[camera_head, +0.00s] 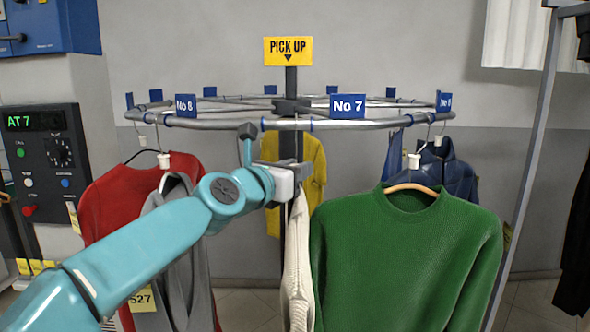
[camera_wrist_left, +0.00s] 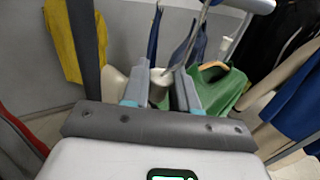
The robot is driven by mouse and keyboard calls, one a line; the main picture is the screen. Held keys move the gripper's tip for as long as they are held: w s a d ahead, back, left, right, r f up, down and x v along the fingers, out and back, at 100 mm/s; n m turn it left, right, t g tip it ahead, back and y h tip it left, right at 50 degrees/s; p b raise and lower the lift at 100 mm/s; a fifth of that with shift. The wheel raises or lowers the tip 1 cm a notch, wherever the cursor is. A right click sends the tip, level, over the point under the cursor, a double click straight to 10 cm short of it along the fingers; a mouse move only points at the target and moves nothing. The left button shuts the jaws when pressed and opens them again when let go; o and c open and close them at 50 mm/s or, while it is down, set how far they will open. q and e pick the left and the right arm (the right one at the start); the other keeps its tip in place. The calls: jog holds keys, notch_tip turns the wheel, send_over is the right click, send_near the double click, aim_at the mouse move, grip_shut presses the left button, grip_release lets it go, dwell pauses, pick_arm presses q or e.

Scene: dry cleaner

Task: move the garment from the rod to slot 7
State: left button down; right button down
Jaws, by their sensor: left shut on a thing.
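The cream knitted garment (camera_head: 298,268) hangs nearly edge-on below my left gripper (camera_head: 302,172) in the head view. My left gripper is shut on the pale block of its hanger (camera_wrist_left: 159,84), seen between the fingers in the left wrist view. A thin metal hook rises from there; I cannot tell whether it bears on the rail. The No 7 sign (camera_head: 347,106) is on the front of the round rail (camera_head: 330,125), above and right of the gripper. My right gripper is not in view.
A green sweater (camera_head: 405,260) hangs close to the right of the cream garment. Red (camera_head: 112,205) and grey (camera_head: 176,215) garments hang left, partly behind my arm. Yellow (camera_head: 315,180) and dark blue (camera_head: 450,172) garments hang behind. The control box display (camera_head: 34,121) reads AT 7.

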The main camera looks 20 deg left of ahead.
pick_arm(q)
jog(key=shift+f, duration=0.1)
dwell(0.5)
jog(key=c, duration=0.8)
grip_release()
jog(key=shift+f, duration=0.1)
jog(key=b+v, duration=0.1)
jog(key=v, duration=1.5)
jog(key=shift+s+b, duration=0.2)
jog(key=shift+b, duration=0.1)
